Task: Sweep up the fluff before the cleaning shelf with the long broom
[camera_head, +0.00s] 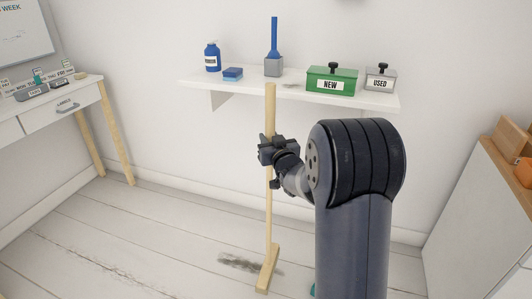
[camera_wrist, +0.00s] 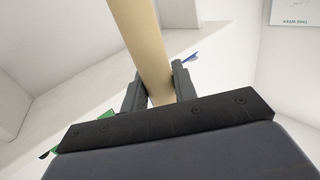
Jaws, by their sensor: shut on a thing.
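The long broom (camera_head: 270,112) stands nearly upright in front of the cleaning shelf (camera_head: 350,98). Its wooden head (camera_head: 267,270) is low at the floor; I cannot tell if it touches. My gripper (camera_head: 268,151) is shut around the handle at mid-height. In the wrist view my gripper's fingers (camera_wrist: 158,88) sit on both sides of the pale handle (camera_wrist: 138,40). The grey fluff (camera_head: 238,262) lies on the floorboards, mostly left of the broom head, with a little showing on its right side.
On the shelf stand a blue bottle (camera_head: 212,57), a blue sponge (camera_head: 232,74), a blue-handled brush in a grey holder (camera_head: 273,66), a green NEW box (camera_head: 331,80) and a grey USED box (camera_head: 380,79). A desk (camera_head: 75,100) is left, a cabinet (camera_head: 480,215) right. Floor at left is clear.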

